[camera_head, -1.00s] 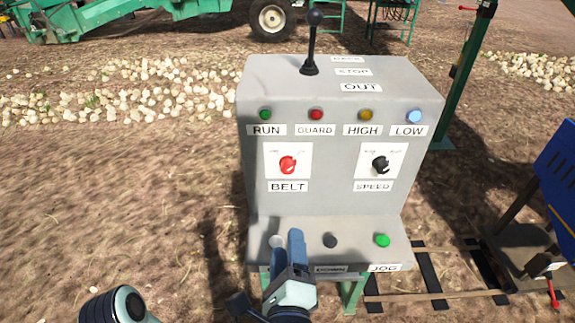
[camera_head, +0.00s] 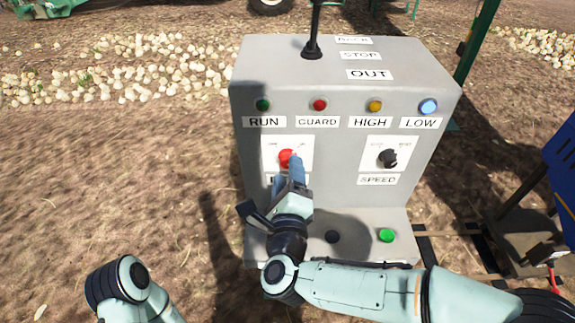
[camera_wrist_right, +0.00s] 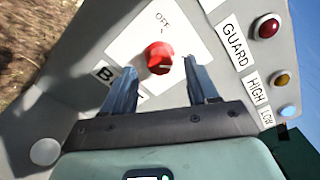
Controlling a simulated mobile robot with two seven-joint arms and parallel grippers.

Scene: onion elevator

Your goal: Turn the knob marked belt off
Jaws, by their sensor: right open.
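The red belt knob (camera_head: 286,158) sits on a white plate (camera_head: 307,142) on the front of the grey control box. The BELT label below it is mostly hidden by my right gripper in the head view. My right gripper (camera_head: 294,168) is open in front of the knob. In the right wrist view the red knob (camera_wrist_right: 159,58) shows just beyond and between the spread fingertips (camera_wrist_right: 160,72), with nothing held. An OFF mark (camera_wrist_right: 163,20) shows on its plate. My left gripper is not in view.
The black speed knob (camera_head: 387,158) is to the right on the same panel. Lamps run above, and the LOW lamp (camera_head: 428,107) is lit blue. A lever (camera_head: 313,45) stands on top. A green button (camera_head: 387,235) and a black one (camera_head: 332,236) sit on the lower ledge.

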